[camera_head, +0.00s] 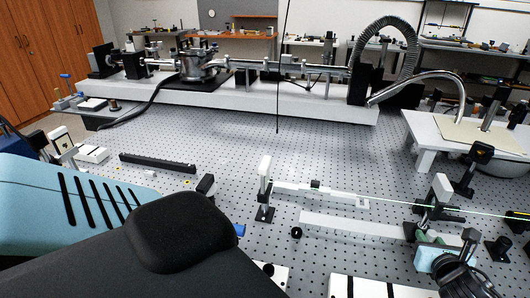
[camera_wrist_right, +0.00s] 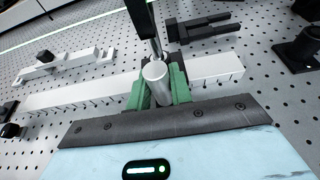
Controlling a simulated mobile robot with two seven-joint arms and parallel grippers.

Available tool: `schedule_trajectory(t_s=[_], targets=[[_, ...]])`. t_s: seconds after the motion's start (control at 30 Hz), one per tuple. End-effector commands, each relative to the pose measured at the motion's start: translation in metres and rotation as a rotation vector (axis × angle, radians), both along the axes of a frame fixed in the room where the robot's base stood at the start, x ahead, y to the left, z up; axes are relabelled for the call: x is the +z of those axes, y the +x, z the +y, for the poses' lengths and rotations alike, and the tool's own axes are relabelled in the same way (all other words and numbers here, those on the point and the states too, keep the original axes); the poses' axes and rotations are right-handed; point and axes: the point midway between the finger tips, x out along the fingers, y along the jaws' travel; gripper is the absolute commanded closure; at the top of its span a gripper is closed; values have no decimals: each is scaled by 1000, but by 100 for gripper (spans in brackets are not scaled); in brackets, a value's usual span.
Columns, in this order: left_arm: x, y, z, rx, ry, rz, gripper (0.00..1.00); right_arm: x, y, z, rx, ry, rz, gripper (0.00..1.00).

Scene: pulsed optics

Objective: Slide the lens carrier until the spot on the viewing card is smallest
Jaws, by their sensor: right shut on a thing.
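The viewing card (camera_head: 265,166) stands upright on a black foot left of centre in the head view. A thin green beam runs to it from the right; I cannot make out the spot's size. The white rail (camera_head: 350,226) lies in front of the beam. My right gripper (camera_head: 438,239), with green fingers, is at its right end. In the right wrist view, the fingers (camera_wrist_right: 158,88) are shut on a silver post (camera_wrist_right: 155,72) of the lens carrier, with a dark rod rising behind it. The fingers hide its lower part. My left gripper is not seen.
A white bar with a small black block (camera_head: 315,185) lies behind the rail. A black fork-shaped clamp (camera_wrist_right: 205,28) sits just beyond the carrier. A dark post mount (camera_wrist_right: 305,45) stands to its right. The perforated table (camera_head: 280,145) is clear behind the card.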

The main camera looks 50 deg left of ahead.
Motion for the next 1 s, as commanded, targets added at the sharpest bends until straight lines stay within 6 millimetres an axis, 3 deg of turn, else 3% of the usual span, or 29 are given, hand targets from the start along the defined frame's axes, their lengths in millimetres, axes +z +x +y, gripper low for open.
schedule_trajectory(t_s=[0.8, 0.83, 1.0], targets=[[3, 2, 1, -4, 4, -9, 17, 0, 1, -3, -3, -6, -2, 100], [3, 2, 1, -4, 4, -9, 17, 0, 1, -2, -3, -6, -2, 75], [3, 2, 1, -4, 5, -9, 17, 0, 1, -2, -2, -4, -1, 72]])
